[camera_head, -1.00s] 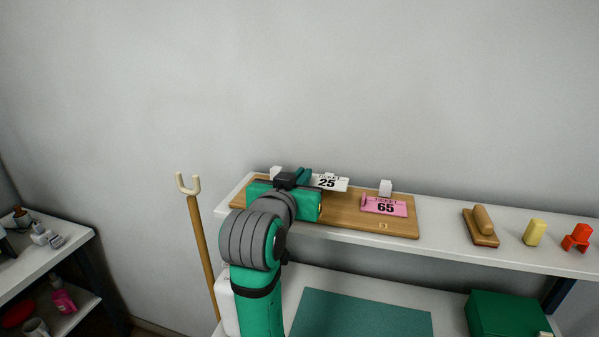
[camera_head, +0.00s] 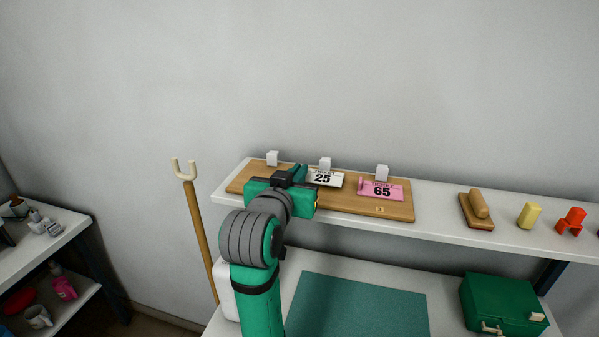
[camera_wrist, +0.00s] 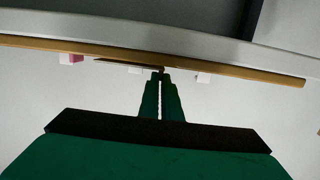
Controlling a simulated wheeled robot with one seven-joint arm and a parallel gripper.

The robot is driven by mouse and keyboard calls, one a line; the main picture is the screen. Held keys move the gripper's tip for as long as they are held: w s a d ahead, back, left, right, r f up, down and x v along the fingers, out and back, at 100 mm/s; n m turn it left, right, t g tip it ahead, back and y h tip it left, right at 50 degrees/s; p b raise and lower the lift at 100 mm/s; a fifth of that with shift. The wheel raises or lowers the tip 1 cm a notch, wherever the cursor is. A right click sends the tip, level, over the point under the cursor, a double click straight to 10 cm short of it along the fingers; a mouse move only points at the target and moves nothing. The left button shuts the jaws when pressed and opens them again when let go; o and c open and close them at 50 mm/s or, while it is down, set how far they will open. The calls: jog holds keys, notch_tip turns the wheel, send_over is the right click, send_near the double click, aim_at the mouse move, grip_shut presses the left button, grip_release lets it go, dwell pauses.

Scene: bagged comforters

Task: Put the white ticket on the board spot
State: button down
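The white ticket (camera_head: 325,178), marked 25, is over the middle of the wooden board (camera_head: 350,203), in front of the middle white block (camera_head: 325,163). My gripper (camera_head: 301,172) reaches it from the left, its fingers nearly together at the ticket's left edge, and appears shut on it. In the wrist view, the fingertips (camera_wrist: 161,76) meet a thin edge-on strip, likely the ticket (camera_wrist: 126,64), close to the board (camera_wrist: 235,71). I cannot tell whether the ticket touches the board. The board's left part is partly hidden by my gripper.
A pink ticket (camera_head: 381,190), marked 65, lies on the board's right part before another white block (camera_head: 382,172). A brush (camera_head: 477,209), a yellow piece (camera_head: 529,215) and a red piece (camera_head: 571,221) stand farther right on the shelf (camera_head: 440,224). The wall is close behind.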

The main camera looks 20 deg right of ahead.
jog(key=shift+f, duration=0.25)
jog(key=shift+s+f, duration=0.1)
jog(key=shift+f, duration=0.15)
jog(key=c, duration=1.3)
grip_release()
jog(key=shift+w, duration=0.2)
jog(key=shift+o, duration=0.2)
jog(key=shift+s+d, duration=0.2)
jog(key=shift+d, duration=0.1)
jog(key=shift+w+a, duration=0.1)
jog(key=shift+a, duration=0.4)
jog(key=shift+s+a+r, duration=0.15)
jog(key=shift+s+r, duration=0.25)
jog(key=shift+s, duration=0.25)
jog(key=shift+s+a+r, duration=0.5)
jog(key=shift+s, duration=0.25)
jog(key=shift+s+a+r, duration=0.5)
jog(key=shift+s, duration=0.25)
jog(key=shift+w+a, duration=0.1)
